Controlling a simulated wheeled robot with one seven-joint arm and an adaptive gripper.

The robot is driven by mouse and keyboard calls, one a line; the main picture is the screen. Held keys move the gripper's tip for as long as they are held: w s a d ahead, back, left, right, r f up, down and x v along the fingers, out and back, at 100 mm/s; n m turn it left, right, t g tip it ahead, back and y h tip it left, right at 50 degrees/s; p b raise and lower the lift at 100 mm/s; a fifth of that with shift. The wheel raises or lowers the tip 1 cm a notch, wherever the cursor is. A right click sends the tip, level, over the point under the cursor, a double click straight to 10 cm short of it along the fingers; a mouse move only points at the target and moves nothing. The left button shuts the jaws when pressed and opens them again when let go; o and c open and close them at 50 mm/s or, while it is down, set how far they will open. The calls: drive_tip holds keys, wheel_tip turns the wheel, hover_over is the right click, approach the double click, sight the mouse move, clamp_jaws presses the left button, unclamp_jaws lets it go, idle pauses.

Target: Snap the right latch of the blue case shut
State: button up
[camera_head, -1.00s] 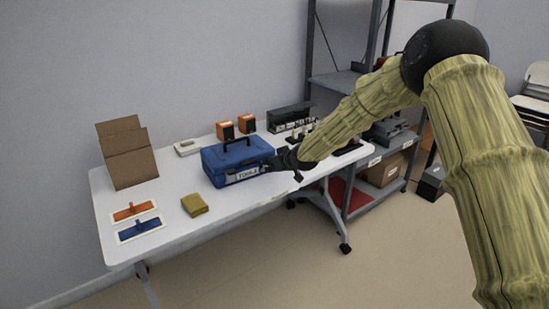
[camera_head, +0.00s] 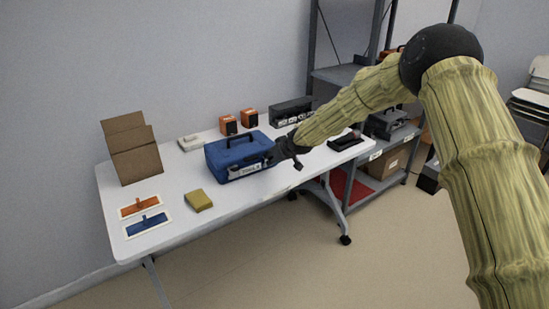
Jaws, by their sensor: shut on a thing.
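The blue case (camera_head: 228,154) stands upright on the white table (camera_head: 185,231), its lid down and its dark handle on top. A pale label (camera_head: 246,171) with dark lettering is on its front. My gripper (camera_head: 272,158) is at the front right corner of the case, where the right latch would be. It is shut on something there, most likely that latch. The latch itself is hidden by the dark fingers and too small to make out.
Two orange boxes (camera_head: 249,118) and a black organizer (camera_head: 290,112) stand behind.

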drive_tip(key=o, duration=1)
drive_tip(key=shift+o, duration=0.2)
drive_tip(key=v, duration=1.2)
drive_tip(key=shift+f, duration=0.1)
drive_tip(key=s+d+f+m+g+h+p, duration=0.15)
drive_tip(key=s+d+f, duration=0.25)
drive_tip(key=s+f, duration=1)
drive_tip(key=s+d+f+m+g+p, duration=0.1)
drive_tip(key=s+d+f+m+g, duration=0.15)
drive_tip(key=s+f, duration=1.2)
drive_tip(key=s+d+f+m+g+h, duration=0.1)
drive_tip(key=s+d, duration=0.3)
drive_tip(key=s, duration=0.7)
drive_tip(key=s+d+f+m+g+h+p, duration=0.1)
drive_tip(key=s+d+f, duration=0.2)
drive_tip(key=s, duration=0.8)
drive_tip(key=s+d+f+g+h+p, duration=0.1)
drive_tip(key=s+d, duration=0.4)
drive_tip(key=s, duration=0.5)
drive_tip(key=shift+s+d+f+m+g, duration=0.35)
drive_tip(key=shift+s+f+m+g, duration=0.05)
drive_tip(key=shift+f+g, duration=0.15)
